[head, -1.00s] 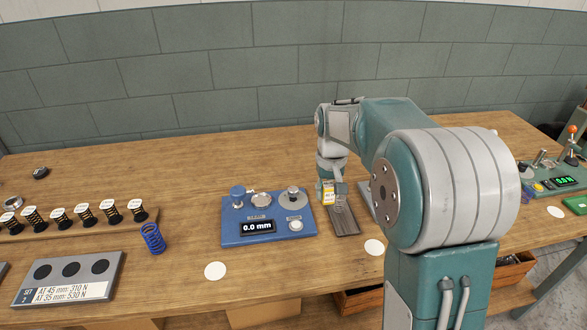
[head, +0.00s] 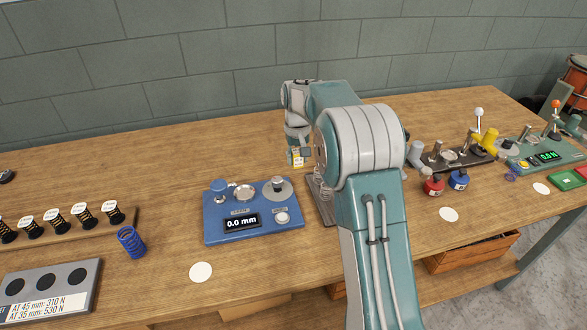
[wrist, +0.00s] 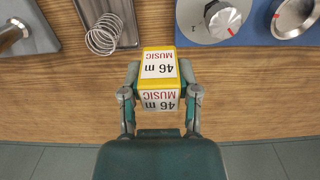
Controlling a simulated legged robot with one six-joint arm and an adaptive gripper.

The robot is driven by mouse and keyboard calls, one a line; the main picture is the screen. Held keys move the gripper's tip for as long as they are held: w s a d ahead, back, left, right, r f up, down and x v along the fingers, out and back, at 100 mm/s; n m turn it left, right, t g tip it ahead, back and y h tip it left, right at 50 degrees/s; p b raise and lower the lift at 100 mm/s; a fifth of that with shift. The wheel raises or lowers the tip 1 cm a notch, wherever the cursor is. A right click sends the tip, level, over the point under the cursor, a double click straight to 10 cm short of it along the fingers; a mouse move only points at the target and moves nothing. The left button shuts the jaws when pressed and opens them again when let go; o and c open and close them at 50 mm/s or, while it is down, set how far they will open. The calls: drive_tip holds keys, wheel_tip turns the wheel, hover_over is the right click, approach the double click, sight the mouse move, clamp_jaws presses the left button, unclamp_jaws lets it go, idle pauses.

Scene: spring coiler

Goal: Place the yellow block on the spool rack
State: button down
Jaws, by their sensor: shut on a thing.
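A yellow block (wrist: 158,62) with white "46 m MUSIC" labels is between the fingers of my gripper (wrist: 160,97) in the wrist view, and the gripper is shut on it. In the head view the block (head: 297,158) shows small below my wrist, near the back right corner of the blue gauge. My gripper (head: 299,148) is partly hidden there by my arm. Wood shows around the block in the wrist view; its height above the bench is unclear. I cannot tell for certain which thing is the spool rack.
The blue gauge (head: 252,222) reads 0.0 mm. A grey plate (head: 322,205) is partly behind my arm; a wire coil (wrist: 103,36) shows in the wrist view.

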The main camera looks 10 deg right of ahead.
hover_over(294, 176)
wheel_tip(294, 176, down, 4)
drive_tip(key=shift+s+f, duration=0.1)
drive_tip(key=shift+f, duration=0.1)
wheel_tip(294, 176, down, 3)
drive_tip(key=shift+f, duration=0.1)
drive_tip(key=shift+c, duration=1.7)
unclamp_jaws()
drive_tip(key=shift+f, duration=0.1)
